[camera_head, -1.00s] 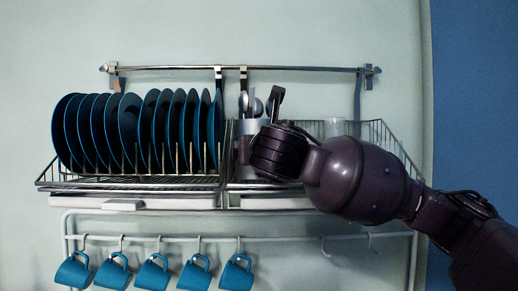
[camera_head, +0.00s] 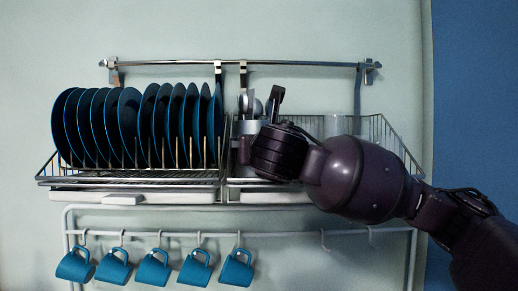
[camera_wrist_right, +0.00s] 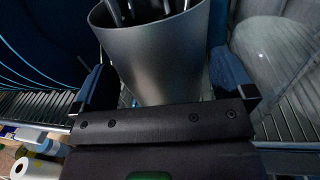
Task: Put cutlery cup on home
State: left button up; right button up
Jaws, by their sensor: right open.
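The cutlery cup (camera_head: 250,127) is a grey cylinder with metal cutlery standing in it. It is upright in the right part of the wall rack, just right of the plates. In the right wrist view the cup (camera_wrist_right: 163,55) fills the space between the two fingers of my right gripper (camera_wrist_right: 165,78). The fingers are open on either side of it, with gaps visible. In the head view my right wrist and hand hide the cup's lower part. My left gripper is not in view.
Dark blue plates (camera_head: 140,125) stand in a row left of the cup. A clear glass (camera_wrist_right: 275,50) stands close on the right of the gripper. The wire rack (camera_head: 385,135) surrounds them. Blue mugs (camera_head: 153,270) hang from hooks below.

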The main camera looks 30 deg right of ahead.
jog(key=shift+r, duration=0.5)
jog(key=shift+s+a, duration=0.15)
jog(key=shift+s, duration=0.2)
jog(key=b+v, duration=0.2)
jog(key=v, duration=0.9)
jog(key=shift+s+r, duration=0.1)
jog(key=shift+a, duration=0.1)
